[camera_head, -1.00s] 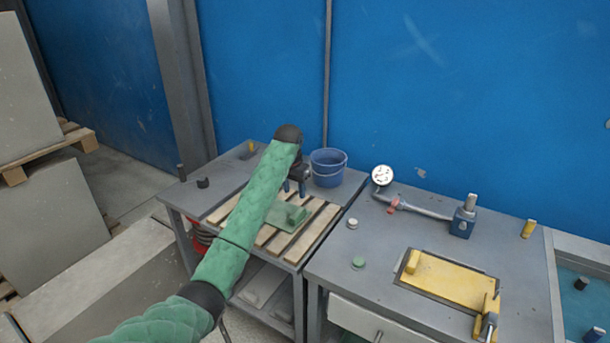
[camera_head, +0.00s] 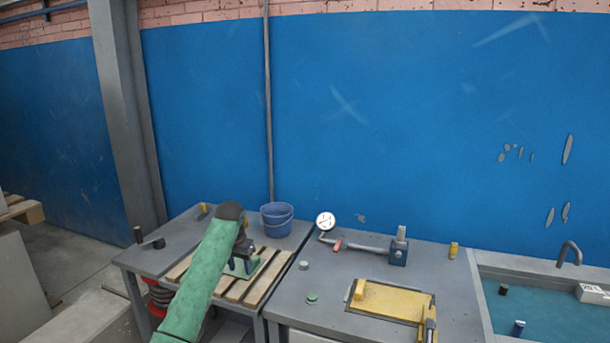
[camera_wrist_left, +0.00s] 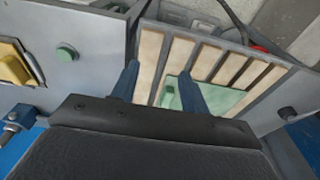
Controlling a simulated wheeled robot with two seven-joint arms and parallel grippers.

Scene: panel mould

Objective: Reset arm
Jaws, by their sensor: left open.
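My left gripper (camera_head: 240,258) is over the wooden slats on the left table, at the end of my green-sleeved arm. In the left wrist view its two blue fingers (camera_wrist_left: 158,76) are spread apart with nothing between them. A green plate (camera_wrist_left: 218,98) lies on the slats (camera_wrist_left: 180,62), partly hidden behind one finger. In the head view the plate (camera_head: 252,265) shows beside the gripper, mostly covered by it. I cannot tell how high the fingers are above it. My right gripper is not in view.
A blue bucket (camera_head: 277,220) stands behind the slats. The right table holds a yellow panel (camera_head: 392,301), a round gauge (camera_head: 325,221), a blue clamp block (camera_head: 399,252) and a green knob (camera_head: 312,298). A sink (camera_head: 545,310) lies at far right. A blue wall is behind.

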